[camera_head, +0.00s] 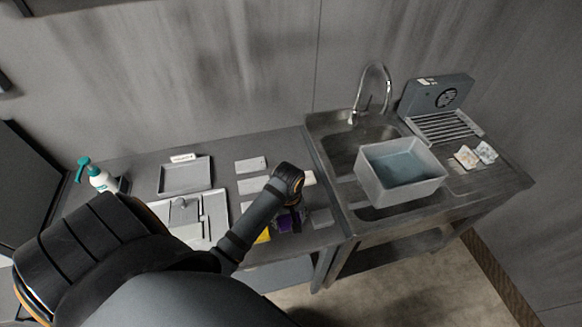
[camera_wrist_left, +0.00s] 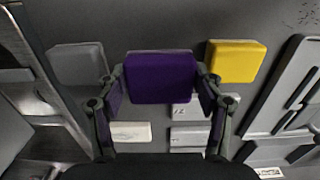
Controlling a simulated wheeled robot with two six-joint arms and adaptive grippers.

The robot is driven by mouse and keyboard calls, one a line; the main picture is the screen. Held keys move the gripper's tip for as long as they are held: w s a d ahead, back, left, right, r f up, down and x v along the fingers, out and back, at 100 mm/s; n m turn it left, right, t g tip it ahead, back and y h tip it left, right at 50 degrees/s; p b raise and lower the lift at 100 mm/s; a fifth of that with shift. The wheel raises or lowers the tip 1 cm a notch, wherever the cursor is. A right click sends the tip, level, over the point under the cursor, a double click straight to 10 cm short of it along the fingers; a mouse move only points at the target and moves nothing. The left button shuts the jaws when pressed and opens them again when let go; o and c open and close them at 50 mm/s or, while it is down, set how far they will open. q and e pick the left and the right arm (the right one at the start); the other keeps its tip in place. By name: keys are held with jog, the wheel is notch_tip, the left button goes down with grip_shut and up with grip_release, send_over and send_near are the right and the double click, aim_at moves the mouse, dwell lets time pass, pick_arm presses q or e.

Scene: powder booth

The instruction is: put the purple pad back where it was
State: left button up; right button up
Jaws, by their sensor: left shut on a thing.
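The purple pad (camera_wrist_left: 161,78) is between the fingers of my left gripper (camera_wrist_left: 161,90) in the left wrist view, and the gripper is shut on it. In the head view the purple pad (camera_head: 285,224) shows only partly below my left gripper (camera_head: 290,212), over the front of the counter. A yellow pad (camera_wrist_left: 236,61) lies to its right in the wrist view and a grey pad (camera_wrist_left: 77,63) to its left. I cannot tell whether the purple pad touches the counter. My right gripper is not in view.
Pale labels or pads (camera_head: 251,165) lie on the counter (camera_head: 225,150) behind the gripper. A grey tray (camera_head: 186,177) and a teal-topped pump bottle (camera_head: 100,178) stand left. A sink with a water-filled tub (camera_head: 372,186) and a faucet (camera_head: 374,90) is right.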

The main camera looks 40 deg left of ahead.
pick_arm(q)
jog(key=shift+w+f, duration=0.25)
jog(key=f+p, duration=0.1)
jog(key=f, duration=0.2)
jog(key=shift+w+d+p, duration=0.15)
jog(key=shift+w+p, duration=0.05)
jog(key=shift+p, duration=0.15)
jog(key=shift+f, duration=0.35)
pick_arm(e)
jog(key=shift+s+a+r, duration=0.3)
jog(key=shift+a+r, duration=0.25)
jog(key=shift+r, duration=0.2)
pick_arm(q)
jog(key=o, duration=1)
pick_arm(e)
jog(key=shift+d, duration=0.35)
